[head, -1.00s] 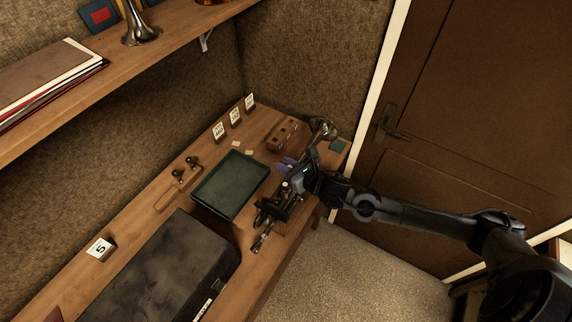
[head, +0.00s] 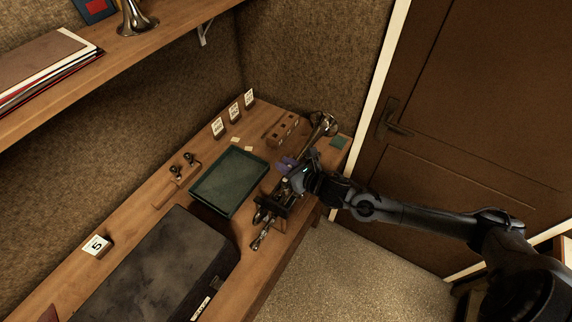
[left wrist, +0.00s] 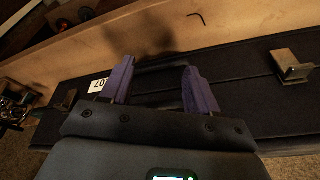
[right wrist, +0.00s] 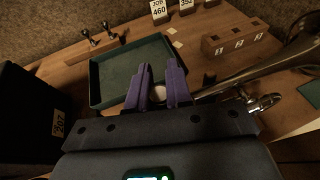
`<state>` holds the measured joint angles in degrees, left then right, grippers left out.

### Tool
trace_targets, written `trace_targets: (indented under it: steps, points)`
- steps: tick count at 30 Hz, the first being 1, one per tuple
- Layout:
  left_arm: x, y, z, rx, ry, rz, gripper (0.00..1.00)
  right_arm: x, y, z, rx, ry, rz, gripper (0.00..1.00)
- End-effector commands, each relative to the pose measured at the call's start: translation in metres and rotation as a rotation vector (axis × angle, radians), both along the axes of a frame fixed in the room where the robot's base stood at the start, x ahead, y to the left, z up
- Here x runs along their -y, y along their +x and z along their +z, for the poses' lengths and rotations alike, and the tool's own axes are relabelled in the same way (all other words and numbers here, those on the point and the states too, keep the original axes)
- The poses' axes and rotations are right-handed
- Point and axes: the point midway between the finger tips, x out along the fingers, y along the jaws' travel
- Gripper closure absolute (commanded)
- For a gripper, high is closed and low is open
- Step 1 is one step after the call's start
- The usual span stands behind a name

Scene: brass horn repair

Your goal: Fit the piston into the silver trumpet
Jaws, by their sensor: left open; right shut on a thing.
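The silver trumpet lies along the right part of the bench. Its bell (head: 326,123) points to the back, and tubing (head: 264,234) shows at the front. My right gripper (head: 287,168) is over the trumpet's middle and hides its valves. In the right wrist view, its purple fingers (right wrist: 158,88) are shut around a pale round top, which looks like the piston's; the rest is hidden. The trumpet (right wrist: 240,80) passes just right of them. Whether the piston is inside a casing cannot be seen. My left gripper (left wrist: 155,75) is open and empty above a dark case (left wrist: 235,85).
A green tray (head: 228,182) lies left of the trumpet. A wooden block with holes (head: 287,130) stands behind. Number cards (head: 233,112) line the back. The dark case (head: 150,265) fills the front left. A hex key (left wrist: 196,17) lies near the left gripper.

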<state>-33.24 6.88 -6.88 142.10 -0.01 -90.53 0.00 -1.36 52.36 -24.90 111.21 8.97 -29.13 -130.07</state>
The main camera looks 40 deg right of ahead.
Motion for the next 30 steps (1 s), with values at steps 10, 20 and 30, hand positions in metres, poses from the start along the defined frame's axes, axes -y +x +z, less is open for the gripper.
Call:
trace_targets:
  steps: [10,20,30]
  points:
    - [0.000,0.000,-0.009,0.000,0.000,0.000,0.40,0.000,0.000,-0.010,0.001,0.000,0.000,1.00]
    - [0.000,0.000,-0.013,0.000,0.000,0.000,0.40,0.000,0.000,-0.015,-0.001,0.000,-0.001,0.65]
    - [0.000,0.000,-0.013,0.000,0.000,0.000,0.40,0.001,-0.001,-0.017,-0.007,-0.002,-0.002,0.51]
